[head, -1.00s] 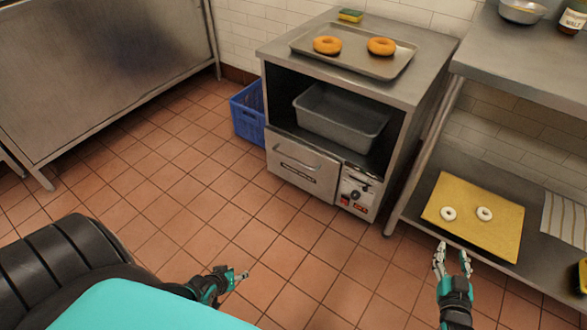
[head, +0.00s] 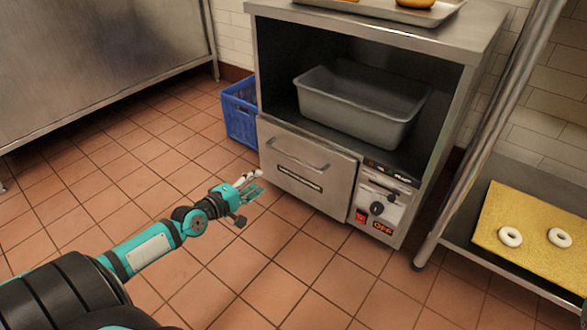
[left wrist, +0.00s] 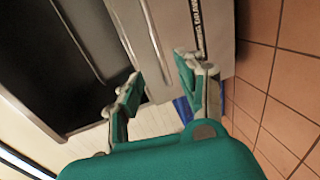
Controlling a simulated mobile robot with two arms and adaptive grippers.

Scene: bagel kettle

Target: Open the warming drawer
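The warming drawer (head: 306,185) is the shut steel front low in the metal cabinet, with a horizontal bar handle (head: 298,157) near its top and a dark label strip. My left gripper (head: 250,188) is in front of the drawer's left edge, apart from the handle. In the left wrist view, my left gripper (left wrist: 158,82) has its two fingers spread with nothing between them, and the steel drawer front (left wrist: 178,30) lies beyond them. My right gripper is out of view.
A grey pan (head: 355,105) sits in the open compartment above. A blue crate (head: 238,112) stands left of the cabinet. A shelf with a yellow board (head: 530,235) is at right. The tiled floor in front is clear.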

